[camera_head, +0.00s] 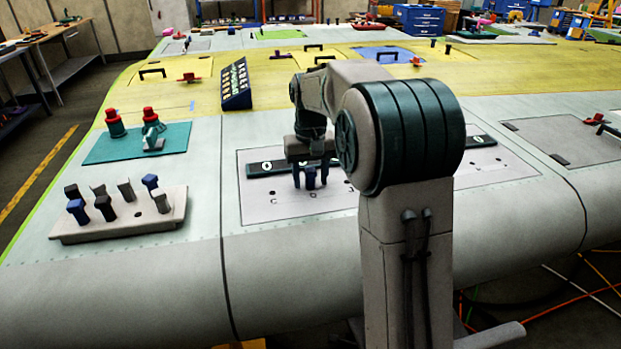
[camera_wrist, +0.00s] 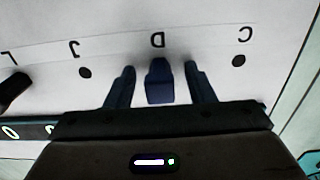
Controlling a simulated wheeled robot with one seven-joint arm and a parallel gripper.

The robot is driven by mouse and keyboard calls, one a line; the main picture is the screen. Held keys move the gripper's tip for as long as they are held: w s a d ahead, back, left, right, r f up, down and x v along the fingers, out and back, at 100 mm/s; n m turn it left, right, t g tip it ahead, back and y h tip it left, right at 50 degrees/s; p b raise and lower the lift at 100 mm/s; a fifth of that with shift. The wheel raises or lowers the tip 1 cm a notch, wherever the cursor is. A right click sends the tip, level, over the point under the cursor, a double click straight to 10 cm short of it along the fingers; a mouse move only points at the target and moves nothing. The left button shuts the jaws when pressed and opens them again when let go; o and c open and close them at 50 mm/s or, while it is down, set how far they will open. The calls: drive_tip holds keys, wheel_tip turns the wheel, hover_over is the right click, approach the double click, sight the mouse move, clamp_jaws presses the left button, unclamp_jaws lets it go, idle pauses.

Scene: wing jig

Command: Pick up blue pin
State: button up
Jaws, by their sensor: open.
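My gripper (camera_head: 310,180) is open over the pale panel on the wing, fingers pointing down. In the wrist view, its two dark blue fingers (camera_wrist: 158,72) stand on either side of a blue pin (camera_wrist: 158,82). Small gaps show between the pin and each finger. The pin is at the spot marked D; whether it is seated in a hole is hidden. In the head view, the fingers mostly cover it. Other blue pins (camera_head: 77,211) stand in the grey pin block (camera_head: 120,230) at the left, among black and grey ones.
A dark bar (camera_head: 268,169) lies across the panel (camera_head: 270,205) behind my gripper. Empty holes show beside the letters J and C in the wrist view, and a black object (camera_wrist: 13,90) lies near L. Red-topped green items and a teal mat (camera_head: 105,149) lie behind the block.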

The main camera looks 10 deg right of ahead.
sight(310, 169)
clamp_jaws()
drive_tip(key=shift+r, duration=0.55)
wheel_tip(310, 169, up, 3)
drive_tip(key=shift+w+f, duration=0.1)
drive_tip(key=shift+f, duration=0.1)
drive_tip(key=s+a+r+b, duration=0.2)
drive_tip(key=s+a+r, duration=0.5)
drive_tip(key=s+a, duration=0.1)
drive_tip(key=shift+s+a+r, duration=0.15)
drive_tip(key=shift+a, duration=0.05)
